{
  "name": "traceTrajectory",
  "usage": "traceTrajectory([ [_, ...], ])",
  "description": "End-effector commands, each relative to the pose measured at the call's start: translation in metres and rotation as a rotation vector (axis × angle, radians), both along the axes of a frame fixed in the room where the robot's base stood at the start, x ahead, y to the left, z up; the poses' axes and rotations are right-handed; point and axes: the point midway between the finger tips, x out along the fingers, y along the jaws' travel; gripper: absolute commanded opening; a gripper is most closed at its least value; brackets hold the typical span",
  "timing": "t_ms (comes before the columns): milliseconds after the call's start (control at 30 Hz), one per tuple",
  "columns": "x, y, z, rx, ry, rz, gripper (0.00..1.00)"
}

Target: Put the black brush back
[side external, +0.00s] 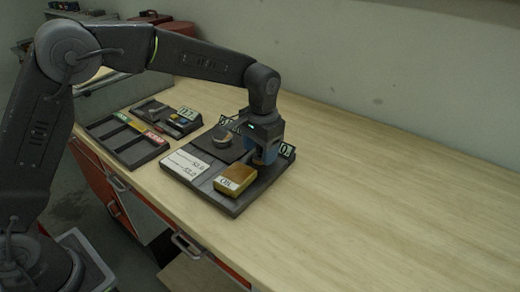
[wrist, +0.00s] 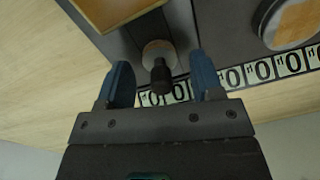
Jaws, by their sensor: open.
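In the wrist view a small black upright piece (wrist: 161,78), which looks like the black brush, stands by a pale round disc (wrist: 158,50) at the edge of the dark board. My gripper (wrist: 163,82) has its two blue fingers apart, one on each side of the black piece, with gaps visible. In the side view my gripper (side external: 263,157) is low over the back right part of the dark board (side external: 236,209) and hides the black piece there. I cannot tell whether the black piece is fixed in the disc.
A gold block (side external: 235,178) lies on the board's front, near a white label card (side external: 186,163). A round metal piece (side external: 222,138) sits left of my gripper. A number strip (wrist: 262,70) lines the board edge. A dark tray (side external: 128,138) is left. The table's right is clear.

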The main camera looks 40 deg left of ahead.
Motion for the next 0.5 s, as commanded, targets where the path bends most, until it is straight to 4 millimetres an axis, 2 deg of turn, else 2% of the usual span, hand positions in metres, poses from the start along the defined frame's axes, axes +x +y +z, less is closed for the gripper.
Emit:
traceTrajectory([
  [500,0.0,-0.005,0.097,-0.001,-0.004,-0.001,0.6],
])
